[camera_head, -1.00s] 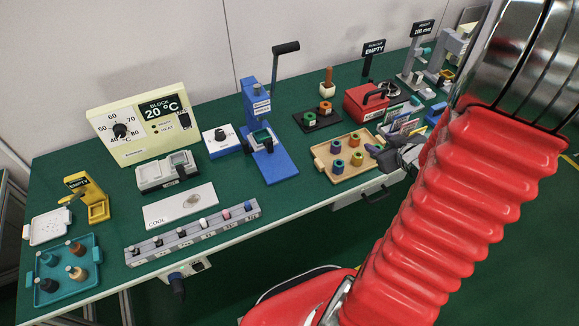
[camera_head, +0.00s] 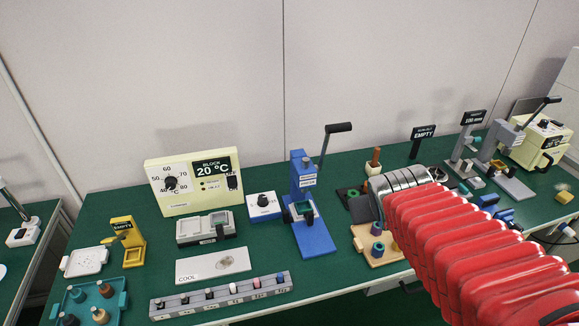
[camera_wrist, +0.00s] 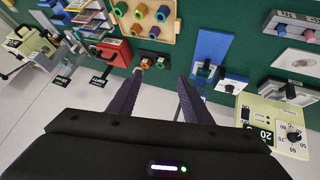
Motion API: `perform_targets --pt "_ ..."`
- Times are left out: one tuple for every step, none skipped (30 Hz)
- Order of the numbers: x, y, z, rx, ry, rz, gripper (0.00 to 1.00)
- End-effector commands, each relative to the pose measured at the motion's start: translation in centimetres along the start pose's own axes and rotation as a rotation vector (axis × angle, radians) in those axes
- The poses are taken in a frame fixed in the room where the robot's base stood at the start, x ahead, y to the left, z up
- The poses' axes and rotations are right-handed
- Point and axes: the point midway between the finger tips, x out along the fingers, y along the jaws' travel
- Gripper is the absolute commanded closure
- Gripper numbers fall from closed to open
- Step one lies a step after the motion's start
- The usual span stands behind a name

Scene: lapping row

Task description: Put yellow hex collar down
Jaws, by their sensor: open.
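My gripper (camera_wrist: 160,77) is open in the wrist view, with nothing between its two dark fingers. Several coloured collars stand on the wooden tray (camera_head: 362,237), which also shows in the wrist view (camera_wrist: 126,25). A green collar (camera_wrist: 145,64) and an orange collar (camera_wrist: 160,63) sit on a black plate beyond the fingertips. In the head view my arm covers part of the tray.
A blue hand press (camera_head: 308,215) stands left of the tray, with its lever raised. A yellowish block heater (camera_head: 195,182), a COOL plate (camera_head: 213,265) and a grey rack (camera_head: 220,298) are further left. A red box (camera_wrist: 115,52) stands beside the black plate.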

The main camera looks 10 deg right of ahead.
Motion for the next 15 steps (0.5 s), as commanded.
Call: perform_targets --pt "-1.4 -1.5 0.1 0.001 -0.004 -0.029 0.55" --pt "-2.2 -2.3 0.4 0.005 -0.013 -0.046 0.55" --pt "-3.2 -3.4 0.8 0.008 -0.027 -0.072 0.55" --pt "-4.0 -4.3 1.2 0.009 -0.037 -0.092 0.55" --pt "-4.8 -5.1 1.6 0.010 -0.047 -0.113 0.55" --pt "-5.9 -6.2 2.1 0.011 -0.060 -0.143 0.55" --pt "-6.7 -7.0 2.5 0.011 -0.070 -0.166 0.55" --pt "-7.5 -7.8 3.0 0.009 -0.081 -0.188 0.55" --pt "-8.5 -8.8 3.6 0.006 -0.095 -0.216 0.55" --pt "-9.2 -9.4 4.0 0.005 -0.104 -0.237 0.55" --pt "-9.7 -10.0 4.4 0.001 -0.113 -0.254 0.55" --pt "-10.4 -10.6 4.8 -0.002 -0.124 -0.275 0.55" --pt "-10.8 -11.0 5.1 -0.005 -0.131 -0.287 0.55" --pt "-11.2 -11.3 5.3 -0.006 -0.136 -0.298 0.55" --pt "-11.5 -11.5 5.6 -0.008 -0.142 -0.307 0.55"
